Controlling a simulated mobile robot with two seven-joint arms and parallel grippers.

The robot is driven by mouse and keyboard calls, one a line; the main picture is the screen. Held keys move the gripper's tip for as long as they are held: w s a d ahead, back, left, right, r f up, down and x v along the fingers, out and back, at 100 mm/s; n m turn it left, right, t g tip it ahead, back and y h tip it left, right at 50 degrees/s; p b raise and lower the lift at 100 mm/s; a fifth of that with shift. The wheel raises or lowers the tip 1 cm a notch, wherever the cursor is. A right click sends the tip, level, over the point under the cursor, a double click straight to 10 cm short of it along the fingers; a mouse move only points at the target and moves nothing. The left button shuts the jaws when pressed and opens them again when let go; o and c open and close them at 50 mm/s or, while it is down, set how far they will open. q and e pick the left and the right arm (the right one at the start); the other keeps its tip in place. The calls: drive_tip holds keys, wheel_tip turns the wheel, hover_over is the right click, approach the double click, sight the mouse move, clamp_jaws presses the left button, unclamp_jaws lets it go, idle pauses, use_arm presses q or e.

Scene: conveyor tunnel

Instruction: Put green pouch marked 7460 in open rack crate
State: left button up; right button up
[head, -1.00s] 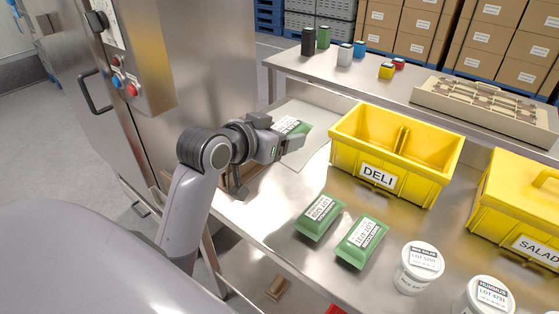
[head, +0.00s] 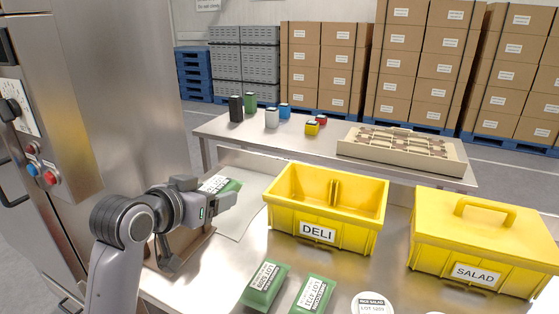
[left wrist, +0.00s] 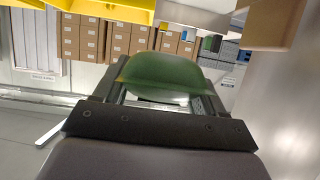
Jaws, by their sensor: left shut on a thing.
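My left gripper (head: 212,199) is shut on a green pouch (head: 232,186) with a white label, held left of the yellow DELI crate. The label's number is too small to read. The held pouch fills the jaws in the left wrist view (left wrist: 160,75). The DELI crate (head: 318,237) is open, with a divider inside and no contents visible. The SALAD crate (head: 480,257) to its right has a yellow lid with a handle. Two more green pouches, a left one (head: 252,297) and one marked LOT 4731 (head: 322,290), lie in front on the steel table. My right gripper is not in view.
A white-lidded rice salad tub (head: 373,304) stands at the front. A back table holds small bottles, coloured blocks and a beige divided tray (head: 400,155). A steel machine (head: 110,90) stands close on the left.

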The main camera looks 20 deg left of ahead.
use_arm(q)
drive_tip(key=s+d+f, duration=0.3)
drive_tip(key=d+f, duration=0.1)
drive_tip(key=f, duration=0.3)
wheel_tip(320, 180, up, 7)
hover_over(223, 277)
idle(0.9)
wheel_tip(223, 277, down, 20)
drive_tip(key=shift+r, duration=0.2)
idle(0.4)
